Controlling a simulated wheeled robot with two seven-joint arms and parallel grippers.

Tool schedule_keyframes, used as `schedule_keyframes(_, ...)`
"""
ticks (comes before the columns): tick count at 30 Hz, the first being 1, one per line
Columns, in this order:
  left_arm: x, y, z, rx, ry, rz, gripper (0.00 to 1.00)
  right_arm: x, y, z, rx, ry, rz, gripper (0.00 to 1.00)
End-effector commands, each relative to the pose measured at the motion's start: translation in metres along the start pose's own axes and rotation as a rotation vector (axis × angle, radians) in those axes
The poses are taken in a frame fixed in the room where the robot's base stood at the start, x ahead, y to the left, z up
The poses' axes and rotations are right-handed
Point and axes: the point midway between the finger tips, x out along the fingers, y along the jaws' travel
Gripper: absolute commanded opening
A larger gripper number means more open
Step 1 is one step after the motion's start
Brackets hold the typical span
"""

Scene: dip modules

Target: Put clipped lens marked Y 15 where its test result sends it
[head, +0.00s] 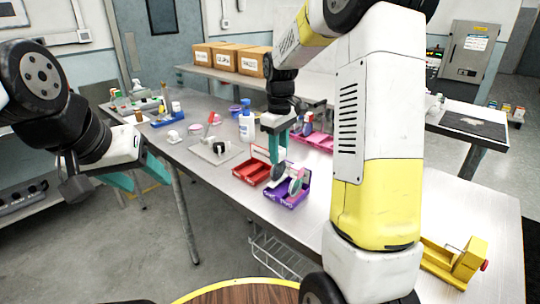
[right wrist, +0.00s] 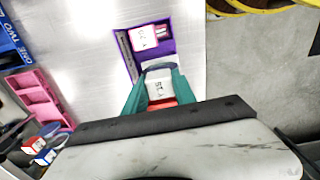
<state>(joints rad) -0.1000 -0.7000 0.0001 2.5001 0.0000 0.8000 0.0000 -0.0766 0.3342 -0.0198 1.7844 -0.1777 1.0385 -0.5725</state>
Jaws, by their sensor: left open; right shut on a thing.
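My right gripper (head: 276,152) is shut on a clipped lens whose white tag (right wrist: 160,89) shows between the teal fingers in the right wrist view. Its upside-down marking looks like Y 15. The gripper is low over the purple tray (head: 287,198), which also shows in the right wrist view (right wrist: 127,56). I cannot tell whether the held lens touches the tray. Another tagged clip (right wrist: 144,37) sits at the tray's far end. My left gripper (head: 140,182) is open and empty, off the table's left edge.
A red tray (head: 247,174) stands left of the purple one. A pink tray (head: 324,143) is behind, and a blue tray (head: 168,121) lies at far left. A pump bottle (head: 246,128) stands behind the red tray. A yellow device (head: 458,262) sits at right.

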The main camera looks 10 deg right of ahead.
Motion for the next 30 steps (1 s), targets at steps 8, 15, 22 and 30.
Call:
schedule_keyframes(8, 0.000, 0.000, 0.000, 0.000, 0.000, 0.000, 0.57, 0.020, 0.009, -0.004, 0.000, -0.004, -0.003, 0.00)
schedule_keyframes(15, 0.000, 0.000, 0.000, 0.000, 0.000, 0.000, 0.57, 0.036, 0.010, -0.004, 0.000, 0.000, 0.000, 0.00)
schedule_keyframes(22, 0.000, 0.000, 0.000, 0.000, 0.000, 0.000, 0.57, 0.039, 0.010, -0.004, 0.000, -0.001, -0.001, 0.00)
schedule_keyframes(30, 0.000, 0.000, 0.000, 0.000, 0.000, 0.000, 0.57, 0.039, 0.010, -0.004, 0.000, -0.001, 0.000, 0.54)
